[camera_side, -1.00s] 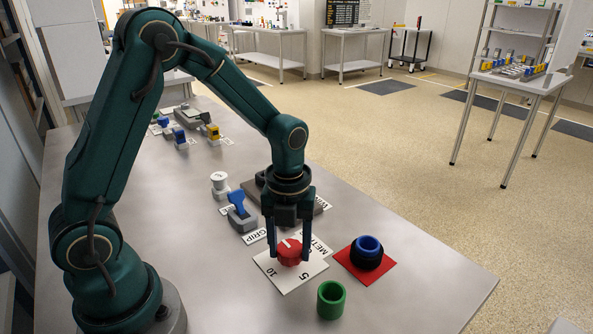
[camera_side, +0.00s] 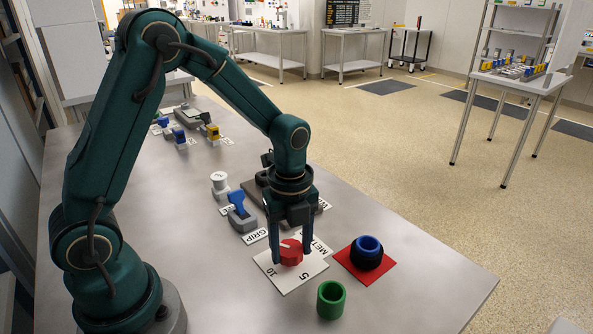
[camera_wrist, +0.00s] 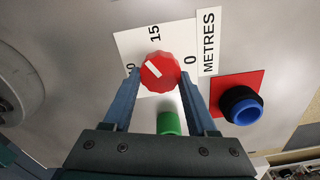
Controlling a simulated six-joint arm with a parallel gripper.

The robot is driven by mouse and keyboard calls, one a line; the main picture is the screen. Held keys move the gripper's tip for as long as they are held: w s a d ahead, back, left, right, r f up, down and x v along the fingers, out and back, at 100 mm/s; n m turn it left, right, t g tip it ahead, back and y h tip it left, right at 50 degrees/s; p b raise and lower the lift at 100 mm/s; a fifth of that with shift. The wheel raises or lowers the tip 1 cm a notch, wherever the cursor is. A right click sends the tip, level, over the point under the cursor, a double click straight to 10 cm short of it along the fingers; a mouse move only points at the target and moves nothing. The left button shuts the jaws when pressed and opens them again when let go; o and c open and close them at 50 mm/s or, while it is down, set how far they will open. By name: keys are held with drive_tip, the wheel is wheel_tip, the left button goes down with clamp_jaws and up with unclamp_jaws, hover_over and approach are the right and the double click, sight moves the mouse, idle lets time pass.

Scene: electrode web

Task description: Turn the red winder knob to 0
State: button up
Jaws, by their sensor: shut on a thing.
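The red winder knob (camera_side: 291,253) sits on a white dial card (camera_side: 288,284) on the bench; the card also shows in the wrist view (camera_wrist: 127,47). My gripper (camera_side: 292,250) points down with one finger on each side of the knob, shut on it. In the wrist view the knob (camera_wrist: 161,72) lies between the fingertips (camera_wrist: 160,74). Its white mark points up-left, between the 15 at the top and a partly hidden number at the left. The 0 (camera_wrist: 189,60) is at the right, beside the METRES label (camera_wrist: 209,43).
A grey-and-blue clamp-like part (camera_side: 241,214) and a GRIP label (camera_side: 254,236) lie behind left.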

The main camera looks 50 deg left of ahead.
drive_tip(key=n, duration=0.6)
drive_tip(key=shift+w, duration=0.15)
drive_tip(key=n, duration=0.6)
drive_tip(key=shift+w+n, duration=0.1)
drive_tip(key=shift+n, duration=0.3)
drive_tip(key=n, duration=0.6)
drive_tip(key=shift+w+a, duration=0.1)
drive_tip(key=shift+a, duration=0.1)
drive_tip(key=n, duration=0.5)
drive_tip(key=shift+a+n, duration=0.15)
drive_tip(key=shift+n, duration=0.25)
drive_tip(key=n, duration=0.5)
drive_tip(key=shift+a, duration=0.1)
drive_tip(key=n, duration=0.6)
drive_tip(key=shift+s+a+n, duration=0.1)
drive_tip(key=shift+s+n, duration=0.15)
drive_tip(key=shift+n, duration=0.15)
drive_tip(key=n, duration=0.6)
drive_tip(key=shift+s, duration=0.15)
drive_tip(key=n, duration=0.5)
drive_tip(key=shift+s+n, duration=0.1)
drive_tip(key=shift+n, duration=0.2)
